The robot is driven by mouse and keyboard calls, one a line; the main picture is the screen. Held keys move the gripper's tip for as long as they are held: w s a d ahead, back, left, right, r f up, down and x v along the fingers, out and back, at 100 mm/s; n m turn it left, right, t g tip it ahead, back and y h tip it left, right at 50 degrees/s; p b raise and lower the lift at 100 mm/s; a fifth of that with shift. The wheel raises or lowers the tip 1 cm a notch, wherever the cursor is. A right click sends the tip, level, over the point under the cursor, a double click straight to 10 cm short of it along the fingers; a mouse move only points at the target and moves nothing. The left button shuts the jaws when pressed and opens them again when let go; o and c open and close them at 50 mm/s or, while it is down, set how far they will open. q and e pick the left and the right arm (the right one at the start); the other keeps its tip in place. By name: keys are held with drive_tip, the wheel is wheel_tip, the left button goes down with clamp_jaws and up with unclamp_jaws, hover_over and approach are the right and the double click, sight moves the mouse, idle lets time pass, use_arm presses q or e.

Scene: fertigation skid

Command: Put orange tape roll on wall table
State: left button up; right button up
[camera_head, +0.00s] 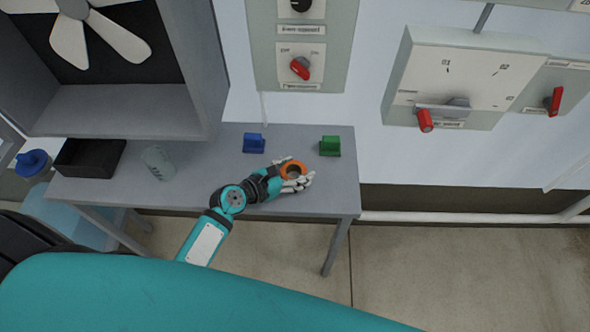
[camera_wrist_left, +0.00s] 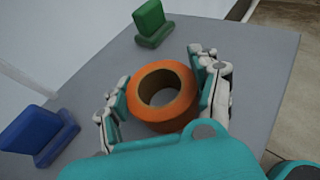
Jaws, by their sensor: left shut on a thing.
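The orange tape roll (camera_head: 292,168) is at the right part of the grey wall table (camera_head: 225,191). In the left wrist view the roll (camera_wrist_left: 179,116) lies flat side up between the fingers, with its hole facing the camera. My left gripper (camera_head: 296,177) is shut on the roll, with fingers on both sides of it. My right gripper is not in view.
A blue block-like object (camera_head: 254,144) and a green one (camera_head: 330,146) stand behind the roll. A grey-green cup (camera_head: 158,163) and a black tray (camera_head: 90,158) are on the table's left. Panels with red switches (camera_head: 300,68) hang above. The table's right edge is close.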

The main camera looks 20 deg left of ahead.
use_arm(q)
drive_tip(key=shift+f, duration=0.15)
drive_tip(key=o, duration=1.2)
drive_tip(key=v, duration=1.2)
